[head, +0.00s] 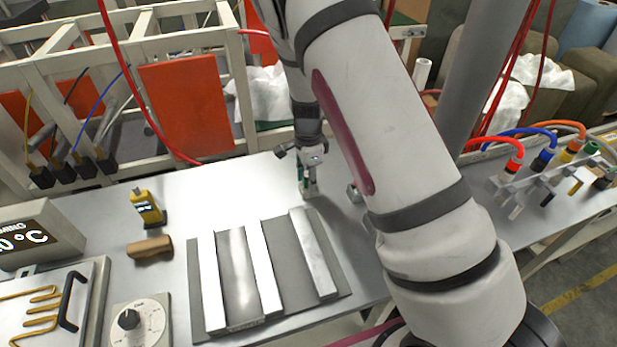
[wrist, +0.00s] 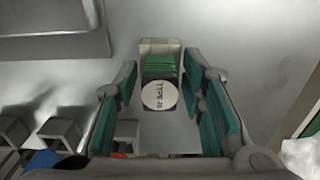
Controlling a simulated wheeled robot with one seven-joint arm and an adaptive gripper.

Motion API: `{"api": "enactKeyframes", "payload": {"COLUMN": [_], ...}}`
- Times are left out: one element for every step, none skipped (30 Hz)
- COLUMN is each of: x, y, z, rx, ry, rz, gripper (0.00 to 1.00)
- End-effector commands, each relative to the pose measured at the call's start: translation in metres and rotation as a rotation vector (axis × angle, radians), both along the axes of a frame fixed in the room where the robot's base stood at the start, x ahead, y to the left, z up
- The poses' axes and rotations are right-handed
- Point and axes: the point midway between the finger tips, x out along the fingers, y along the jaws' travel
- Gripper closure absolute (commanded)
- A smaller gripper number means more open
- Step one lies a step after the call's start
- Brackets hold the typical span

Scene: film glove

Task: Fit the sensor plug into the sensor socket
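My gripper (head: 308,188) points down at the back of the steel bench, right of the orange panel. In the wrist view its teal-padded fingers (wrist: 161,75) are apart. Between them is a small pale grey block with a green insert (wrist: 160,66) and a white round label (wrist: 159,95) with unreadable text. A gap shows on each side of the block. I cannot tell whether it is the sensor plug or its socket. In the head view the fingers and arm hide most of this spot.
Small grey blocks (wrist: 60,131) stand left in the wrist view. A grey mat with metal bars (head: 282,260) lies in front. A yellow device (head: 147,207) and brown block (head: 150,247) stand left. Coloured plugs on cables (head: 546,155) sit on a rack at right.

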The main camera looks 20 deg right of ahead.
Motion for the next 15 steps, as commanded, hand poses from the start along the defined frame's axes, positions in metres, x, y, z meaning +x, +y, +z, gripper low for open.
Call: {"api": "enactKeyframes", "payload": {"x": [0.0, -0.0001, -0.0001, -0.0001, -0.0001, -0.0001, -0.0001, -0.0001, -0.0001, -0.0001, -0.0001, -0.0001, -0.0001, -0.0001, -0.0001], "y": [0.0, 0.0, 0.0, 0.0001, 0.0, 0.0, 0.0001, 0.0001, 0.0, 0.0, 0.0001, 0.0001, 0.0001, 0.0001, 0.0001], "z": [0.0001, 0.0001, 0.0001, 0.0001, 0.0001, 0.0001, 0.0002, 0.0002, 0.0003, 0.0005, 0.0007, 0.0012, 0.0016, 0.0021, 0.0028], "rx": [0.0, 0.0, 0.0, 0.0, 0.0, 0.0, 0.0, 0.0, 0.0, 0.0, 0.0, 0.0, 0.0, 0.0, 0.0], "ry": [0.0, 0.0, 0.0, 0.0, 0.0, 0.0, 0.0, 0.0, 0.0, 0.0, 0.0, 0.0, 0.0, 0.0, 0.0], "rz": [0.0, 0.0, 0.0, 0.0, 0.0, 0.0, 0.0, 0.0, 0.0, 0.0, 0.0, 0.0, 0.0, 0.0, 0.0], "gripper": [0.81, 0.88, 0.97, 1.0, 1.0, 1.0, 1.0, 1.0, 1.0, 1.0, 1.0, 1.0, 1.0, 1.0, 1.0]}}
